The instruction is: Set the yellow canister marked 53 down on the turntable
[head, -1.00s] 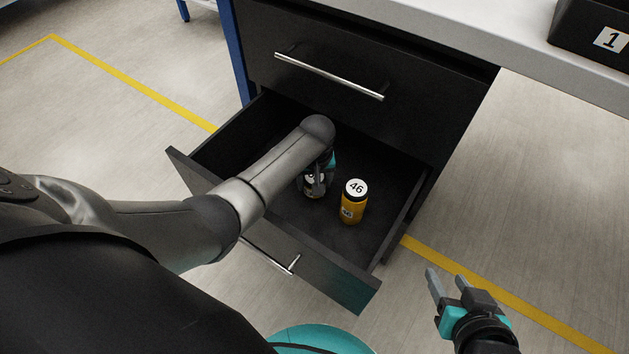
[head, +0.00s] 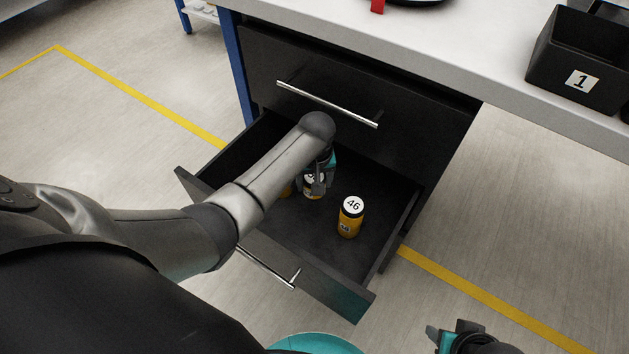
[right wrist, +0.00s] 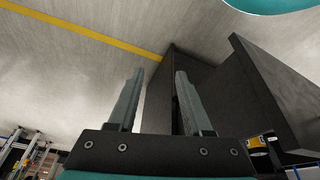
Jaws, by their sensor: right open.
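In the head view, a canister with a white-topped lid (head: 313,194) stands in the open drawer, partly covered by my left gripper (head: 319,187). Its number is not readable. My left gripper's fingers are at this canister, but my arm hides whether they are closed on it. A yellow canister marked 46 (head: 350,218) stands upright to its right. A bit of another yellow thing (head: 286,191) shows left of the gripper. A dark round edge (head: 415,2), perhaps the turntable, is cut off at the top. My right gripper (head: 432,335) is open and empty, also in the right wrist view (right wrist: 160,74).
The black drawer (head: 345,290) is pulled out below a closed drawer (head: 340,75). The floor to the right is clear.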

